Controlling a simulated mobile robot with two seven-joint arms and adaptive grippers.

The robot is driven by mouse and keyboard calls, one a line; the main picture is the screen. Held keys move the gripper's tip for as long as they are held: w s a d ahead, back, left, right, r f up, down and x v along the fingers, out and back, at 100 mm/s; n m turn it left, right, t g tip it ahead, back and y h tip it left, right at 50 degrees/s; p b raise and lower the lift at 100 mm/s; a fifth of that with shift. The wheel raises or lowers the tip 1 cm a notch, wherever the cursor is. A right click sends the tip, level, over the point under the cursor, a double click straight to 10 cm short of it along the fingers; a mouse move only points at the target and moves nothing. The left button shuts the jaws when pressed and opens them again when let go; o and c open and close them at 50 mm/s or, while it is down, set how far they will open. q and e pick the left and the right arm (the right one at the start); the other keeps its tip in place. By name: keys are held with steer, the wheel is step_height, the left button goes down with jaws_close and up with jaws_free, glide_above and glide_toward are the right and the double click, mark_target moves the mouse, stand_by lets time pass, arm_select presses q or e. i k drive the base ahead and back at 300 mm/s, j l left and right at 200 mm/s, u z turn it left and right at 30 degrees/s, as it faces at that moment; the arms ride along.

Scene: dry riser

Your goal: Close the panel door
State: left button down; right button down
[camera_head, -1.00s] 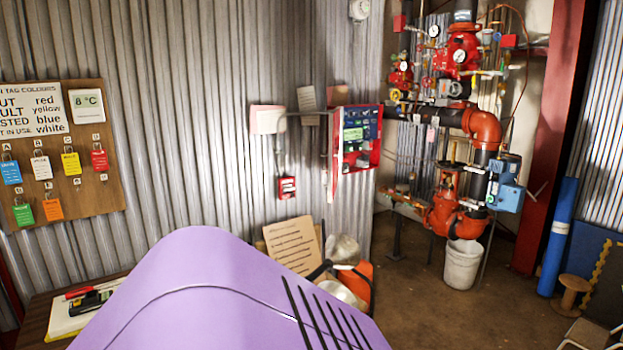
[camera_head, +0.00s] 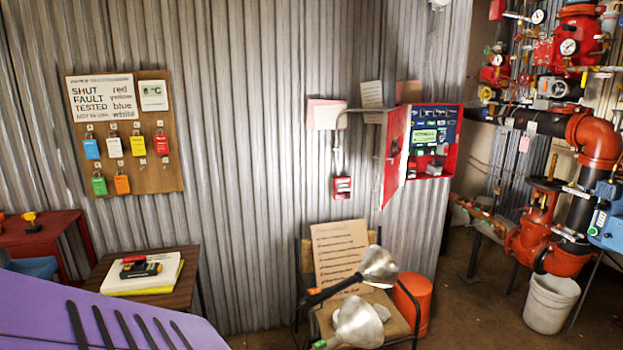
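The red panel (camera_head: 450,165) is mounted on the corrugated metal wall, right of the middle. Its inside shows a dark blue face with a lit green display and small controls. The panel door (camera_head: 396,155) is open. Neither of my grippers is in view, and nothing of mine touches the door.
Below the panel, a chair (camera_head: 400,325) holds a printed board (camera_head: 340,252) and two silver lamp-like things (camera_head: 378,267). An orange bucket (camera_head: 413,300) stands beside it. Red pipework (camera_head: 597,140) and a white bucket (camera_head: 550,303) are at right. A small table (camera_head: 190,268) is at left.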

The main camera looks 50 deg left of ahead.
mark_target(396, 122)
steer(key=i+u, duration=0.15)
steer(key=u, duration=0.25)
steer(key=i+l+u, duration=0.15)
steer(key=u, duration=0.2)
steer(key=i+l+u, duration=0.1)
steer(key=u, duration=0.3)
steer(key=i+l+u, duration=0.15)
steer(key=u, duration=0.25)
